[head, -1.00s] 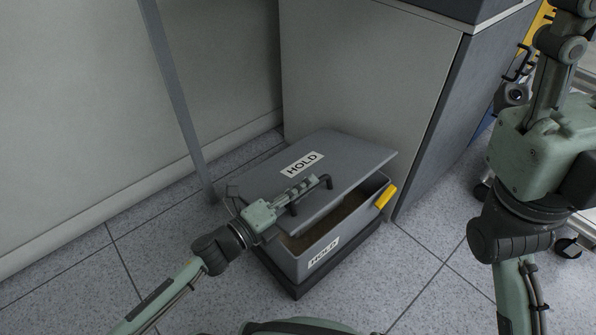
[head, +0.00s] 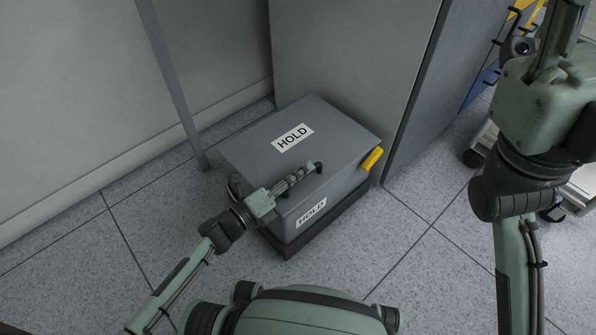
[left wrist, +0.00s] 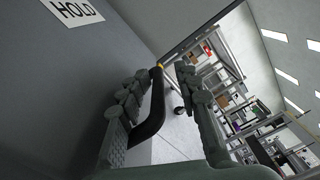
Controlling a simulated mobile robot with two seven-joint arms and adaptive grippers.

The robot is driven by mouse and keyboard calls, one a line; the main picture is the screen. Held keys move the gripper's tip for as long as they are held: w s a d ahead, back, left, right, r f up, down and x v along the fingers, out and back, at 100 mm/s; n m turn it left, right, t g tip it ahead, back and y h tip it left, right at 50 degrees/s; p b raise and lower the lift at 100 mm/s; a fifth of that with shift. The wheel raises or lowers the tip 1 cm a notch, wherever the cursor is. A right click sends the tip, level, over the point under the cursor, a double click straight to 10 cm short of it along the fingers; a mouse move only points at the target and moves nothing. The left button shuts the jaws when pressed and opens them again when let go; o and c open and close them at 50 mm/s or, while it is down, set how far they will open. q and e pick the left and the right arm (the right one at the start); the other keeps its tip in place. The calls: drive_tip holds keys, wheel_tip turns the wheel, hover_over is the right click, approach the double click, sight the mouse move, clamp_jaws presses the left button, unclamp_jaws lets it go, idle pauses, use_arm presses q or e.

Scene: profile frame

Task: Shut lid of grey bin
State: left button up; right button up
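The grey bin (head: 338,198) stands on a dark base, with a HOLD label on its front. Its grey lid (head: 330,130) lies down over the top, with no opening visible at the front in the head view. The lid also shows in the left wrist view (left wrist: 75,80). My left gripper (head: 306,176) is at the lid's front edge. In the left wrist view, its fingers (left wrist: 170,78) are apart, with the black lid handle (left wrist: 155,112) between them, nearer the left finger. My right arm is at the right; its gripper is out of view.
A grey cabinet (head: 345,65) stands right behind the bin. A yellow tab (head: 372,158) sticks out at the bin's right side. A thin grey post (head: 172,85) stands at the left by the wall. The tiled floor (head: 400,235) in front and right is clear.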

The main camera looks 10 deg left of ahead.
use_arm(q)
drive_tip(key=shift+s+d+f, duration=0.4)
drive_tip(key=shift+s+f, duration=0.15)
drive_tip(key=shift+f, duration=0.1)
drive_tip(key=shift+s+a, duration=0.15)
drive_tip(key=v, duration=1.1)
drive_tip(key=shift+a+r, duration=0.5)
drive_tip(key=shift+r, duration=0.05)
drive_tip(key=shift+w, duration=0.3)
